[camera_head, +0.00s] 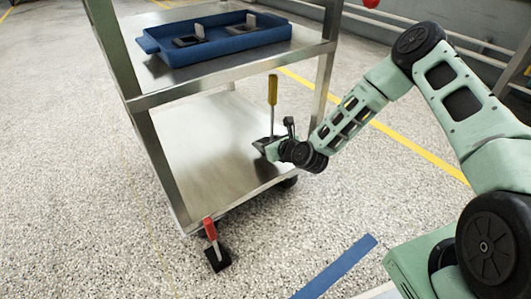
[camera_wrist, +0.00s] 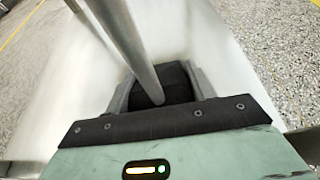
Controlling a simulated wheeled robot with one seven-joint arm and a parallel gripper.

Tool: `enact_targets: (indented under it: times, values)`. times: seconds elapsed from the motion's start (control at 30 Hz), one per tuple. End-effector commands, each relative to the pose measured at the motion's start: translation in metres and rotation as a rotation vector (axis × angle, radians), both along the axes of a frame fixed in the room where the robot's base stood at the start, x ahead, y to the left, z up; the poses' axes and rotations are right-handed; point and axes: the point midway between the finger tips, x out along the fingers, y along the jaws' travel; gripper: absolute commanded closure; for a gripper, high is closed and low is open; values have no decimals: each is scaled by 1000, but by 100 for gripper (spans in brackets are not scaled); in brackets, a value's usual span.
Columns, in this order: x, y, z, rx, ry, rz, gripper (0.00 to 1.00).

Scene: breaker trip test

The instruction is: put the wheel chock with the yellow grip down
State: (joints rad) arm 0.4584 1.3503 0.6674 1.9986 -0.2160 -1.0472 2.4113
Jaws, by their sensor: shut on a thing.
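The wheel chock with the yellow grip (camera_head: 272,90) stands roughly upright over the right front part of the cart's lower shelf (camera_head: 205,150). Its thin rod runs down to a dark base. My gripper (camera_head: 268,147) is shut on this base at the shelf's right edge. In the wrist view the black base (camera_wrist: 163,84) sits between the two grey fingers (camera_wrist: 160,92), and the grey rod (camera_wrist: 132,50) rises from it, tilted in the picture. The yellow grip is out of that view. I cannot tell whether the base touches the shelf.
Another chock with a red grip (camera_head: 209,228) stands on the speckled floor by the cart's front corner. A blue tray (camera_head: 165,52) with dark items is on the upper shelf (camera_head: 230,67). A cart post (camera_head: 325,75) rises close behind my gripper. Most of the lower shelf is bare.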

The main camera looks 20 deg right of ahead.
Motion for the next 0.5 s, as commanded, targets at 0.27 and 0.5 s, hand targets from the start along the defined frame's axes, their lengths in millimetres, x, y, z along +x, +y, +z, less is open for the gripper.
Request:
enact_targets:
  times: [0.27, 0.5]
  values:
    - [10, 4, -4, 2, -4, 0, 100]
    - [10, 4, -30, 1, -6, 0, 100]
